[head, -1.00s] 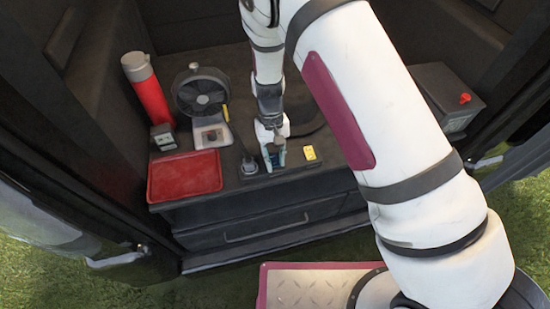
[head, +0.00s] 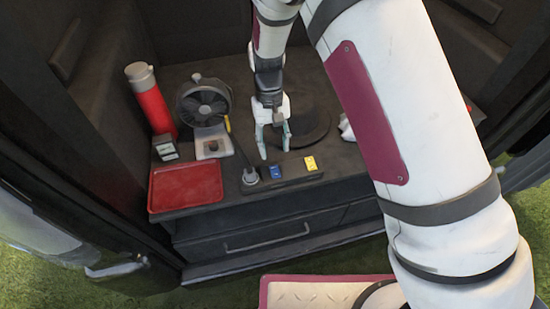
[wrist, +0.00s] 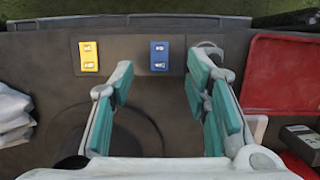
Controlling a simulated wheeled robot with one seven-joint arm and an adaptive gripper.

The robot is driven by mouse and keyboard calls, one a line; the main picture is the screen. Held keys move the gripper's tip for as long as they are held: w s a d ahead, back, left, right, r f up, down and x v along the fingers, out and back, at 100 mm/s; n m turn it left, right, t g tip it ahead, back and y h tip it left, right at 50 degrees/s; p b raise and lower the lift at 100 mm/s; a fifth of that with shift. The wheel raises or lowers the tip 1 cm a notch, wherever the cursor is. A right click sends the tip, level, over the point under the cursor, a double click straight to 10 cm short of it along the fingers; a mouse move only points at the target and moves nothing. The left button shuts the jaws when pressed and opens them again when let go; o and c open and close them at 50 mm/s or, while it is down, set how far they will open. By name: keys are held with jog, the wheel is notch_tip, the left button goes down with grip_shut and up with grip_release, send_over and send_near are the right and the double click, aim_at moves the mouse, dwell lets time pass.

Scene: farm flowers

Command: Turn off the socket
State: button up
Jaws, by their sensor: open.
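A dark strip (head: 292,181) lies near the front edge of the dark counter. It bears a blue block (head: 276,172) and a yellow block (head: 310,163), each with small pale marks. A round grey plug-like piece (head: 249,176) with a dark cord sits at its left end. My gripper (head: 275,152) is open and empty, just behind the blue block. In the wrist view, the blue block (wrist: 159,55) shows beyond and between the spread fingers (wrist: 160,78), and the yellow block (wrist: 89,56) is left of them. Which block is on or off I cannot tell.
A red tray (head: 185,187), a red bottle (head: 151,99), a small fan (head: 203,104) and a little meter (head: 165,147) stand left. A dark hat (head: 312,120) lies behind my gripper; a white crumpled item (head: 347,128) is right. A drawer (head: 265,234) is below.

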jog(key=shift+v, duration=1.45)
jog(key=s+d+r+t+y, duration=0.1)
jog(key=s+d+r, duration=0.1)
jog(key=d+r, duration=0.3)
jog(key=s+d+r+m+t, duration=0.1)
jog(key=s+d+r, duration=0.1)
jog(key=r, duration=0.6)
jog(key=s+d+r+t+y, duration=0.1)
jog(key=s+d+r, duration=0.1)
jog(key=d+r, duration=0.3)
jog(key=s+d+r+m+t, duration=0.1)
jog(key=s+d+r, duration=0.3)
jog(key=s, duration=0.5)
jog(key=s+d+r+m+t+h, duration=0.1)
jog(key=s+d+r+t, duration=0.2)
jog(key=s, duration=0.6)
jog(key=shift+s+d+r, duration=0.35)
jog(key=shift+d+r, duration=0.35)
jog(key=shift+d, duration=0.4)
jog(key=shift+w, duration=0.1)
